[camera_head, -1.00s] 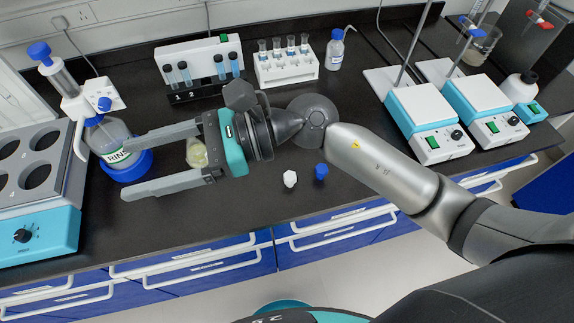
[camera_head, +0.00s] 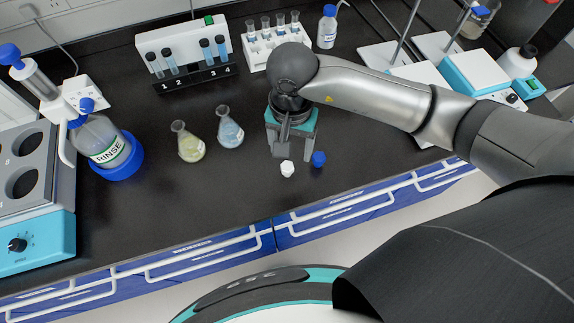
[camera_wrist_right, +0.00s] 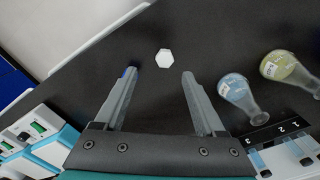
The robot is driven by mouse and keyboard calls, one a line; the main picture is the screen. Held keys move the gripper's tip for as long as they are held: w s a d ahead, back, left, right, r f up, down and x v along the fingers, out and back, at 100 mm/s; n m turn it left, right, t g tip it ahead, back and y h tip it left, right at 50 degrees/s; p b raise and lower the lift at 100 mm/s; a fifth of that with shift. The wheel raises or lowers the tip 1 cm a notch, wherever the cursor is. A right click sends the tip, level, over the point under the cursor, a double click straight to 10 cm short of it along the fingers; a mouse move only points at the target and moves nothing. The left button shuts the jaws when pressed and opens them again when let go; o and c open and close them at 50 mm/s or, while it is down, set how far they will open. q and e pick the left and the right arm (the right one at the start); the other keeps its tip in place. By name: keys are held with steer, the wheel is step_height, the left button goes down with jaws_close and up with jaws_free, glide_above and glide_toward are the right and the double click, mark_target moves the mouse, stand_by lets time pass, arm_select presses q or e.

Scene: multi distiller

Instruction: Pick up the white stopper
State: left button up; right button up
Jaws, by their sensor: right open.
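The white stopper (camera_head: 287,168) is a small faceted piece on the black bench near its front edge. It also shows in the right wrist view (camera_wrist_right: 165,58), beyond and between the fingertips, not touched. My right gripper (camera_head: 286,150) points down just behind the stopper in the head view. In the right wrist view its two fingers (camera_wrist_right: 159,73) are apart with nothing between them. A blue stopper (camera_head: 318,159) lies just right of the white one; in the wrist view it is mostly hidden behind one finger. My left gripper is not in view.
Two flasks, one yellowish (camera_head: 189,145) and one bluish (camera_head: 230,131), stand left of my right gripper. A numbered tube rack (camera_head: 194,82) stands behind them. Hotplate stirrers (camera_head: 478,70) are at the right.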

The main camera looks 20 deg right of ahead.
mark_target(287, 166)
step_height(287, 166, down, 5)
steer(key=shift+r, duration=0.1)
steer(key=f, duration=0.2)
steer(key=w+f, duration=0.1)
steer(key=f, duration=0.1)
steer(key=shift+a, duration=0.25)
steer(key=shift+f, duration=0.65)
jaws_close()
